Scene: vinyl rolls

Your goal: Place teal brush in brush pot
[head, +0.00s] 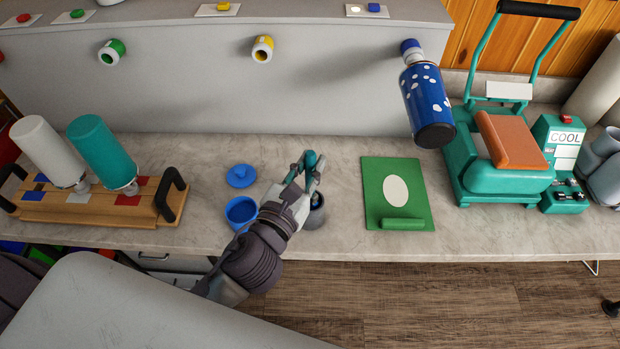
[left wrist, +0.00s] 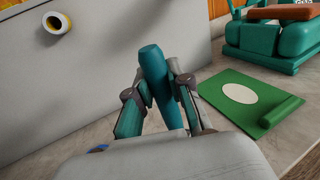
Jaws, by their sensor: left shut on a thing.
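The teal brush (left wrist: 153,70) stands roughly upright between the fingers of my left gripper (left wrist: 160,88), which is shut on it. In the head view my left gripper (head: 308,170) is over a small grey pot (head: 317,218), which looks like the brush pot. The gripper hides part of the pot, and the brush's lower end is hidden, so I cannot tell whether it is inside the pot. My right gripper does not show.
An open blue pot (head: 241,211) and its blue lid (head: 240,176) are just left of the gripper. A green mat (head: 412,176) lies to the right. A teal press (head: 495,165) stands further right. A wooden rack (head: 95,203) with two bottles is at the left.

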